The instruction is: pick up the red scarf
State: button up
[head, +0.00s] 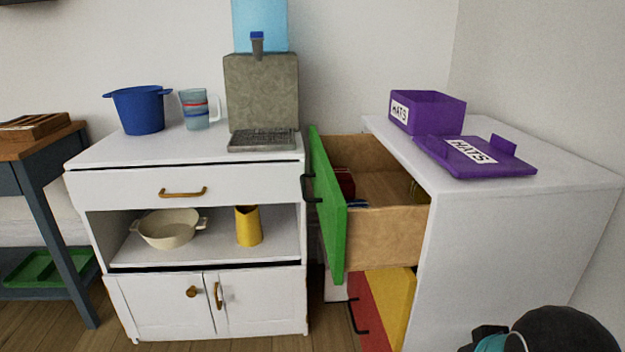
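A dark red item (344,182) lies inside the open top drawer, close behind its green front (328,205). Only a small part of it shows, so I cannot tell whether it is the red scarf. The drawer's wooden side wall (388,238) and green front hide much of the inside. A small bluish item (328,207) and a yellowish item (416,190) also show in part in the drawer.
A purple box (428,112) and its purple lid (474,156), both labelled HATS, rest on the white drawer unit (510,240). A red-and-yellow lower drawer (392,300) sits below the open one. A white cabinet (130,185) with kitchenware stands to the left.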

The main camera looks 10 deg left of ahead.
aim_at(346, 182)
jog(key=u, duration=0.25)
jog(key=i, duration=0.25)
jog(key=u, duration=1.45)
jog(key=k, duration=0.7)
jog(key=z, duration=1.2)
